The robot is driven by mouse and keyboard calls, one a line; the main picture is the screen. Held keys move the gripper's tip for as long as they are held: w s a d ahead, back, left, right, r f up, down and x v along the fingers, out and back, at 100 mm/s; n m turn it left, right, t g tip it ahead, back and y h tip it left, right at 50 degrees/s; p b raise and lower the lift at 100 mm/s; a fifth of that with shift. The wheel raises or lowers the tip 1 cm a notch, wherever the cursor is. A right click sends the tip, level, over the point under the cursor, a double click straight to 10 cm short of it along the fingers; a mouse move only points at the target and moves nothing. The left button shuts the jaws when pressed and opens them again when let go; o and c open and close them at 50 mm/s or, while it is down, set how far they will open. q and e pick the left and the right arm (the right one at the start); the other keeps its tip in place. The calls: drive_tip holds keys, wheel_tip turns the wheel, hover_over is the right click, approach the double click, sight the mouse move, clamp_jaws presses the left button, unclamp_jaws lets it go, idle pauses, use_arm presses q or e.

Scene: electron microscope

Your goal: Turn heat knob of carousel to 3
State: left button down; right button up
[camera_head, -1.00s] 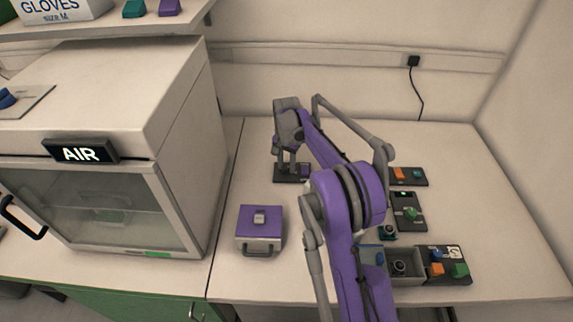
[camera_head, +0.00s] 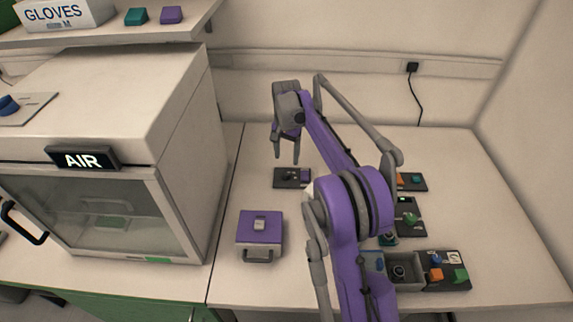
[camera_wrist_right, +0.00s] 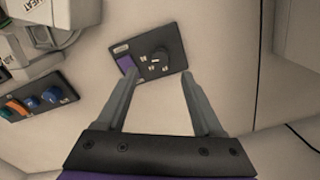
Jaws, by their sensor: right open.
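A small dark panel (camera_head: 284,182) lies on the bench in the head view. It also shows in the right wrist view, with a round black knob (camera_wrist_right: 159,58) that has a pale pointer line and small marks around it. A purple block (camera_wrist_right: 127,64) sits at the panel's left end. The marks are too small to read. My right gripper (camera_head: 286,158) is open and empty above the panel. In the wrist view its fingers (camera_wrist_right: 160,75) point at the panel, one on each side of the knob, apart from it. My left gripper is not in view.
A purple-topped box (camera_head: 260,228) stands in front. Several control panels lie right, including one with orange and green knobs (camera_head: 448,268), partly behind my arm. The AIR cabinet (camera_head: 180,130) stands left. In the wrist view, a HEAT label (camera_wrist_right: 22,5) is at upper left.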

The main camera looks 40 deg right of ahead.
wheel_tip(320, 180, up, 4)
drive_tip(key=shift+f, duration=0.2)
idle(0.4)
drive_tip(key=s+a+r+n+t+p, duration=0.1)
drive_tip(key=s+a+r+n+p, duration=0.15)
drive_tip(key=s+a, duration=0.35)
drive_tip(key=s+a+r+n+t+p, duration=0.1)
drive_tip(key=s+a+r+n, duration=0.25)
drive_tip(key=a, duration=0.55)
drive_tip(key=s+a+f+n+t+p, duration=0.1)
drive_tip(key=s+a+f+n, duration=0.1)
drive_tip(key=s+a, duration=0.3)
drive_tip(key=s+a+f+n+t+p, duration=0.2)
drive_tip(key=s+a+n, duration=0.2)
drive_tip(key=s, duration=0.7)
drive_tip(key=shift+s+a+n, duration=0.3)
drive_tip(key=shift+a, duration=0.25)
drive_tip(key=shift+s+a+f, duration=0.2)
drive_tip(key=shift+s+f, duration=0.15)
drive_tip(key=shift+s, duration=0.05)
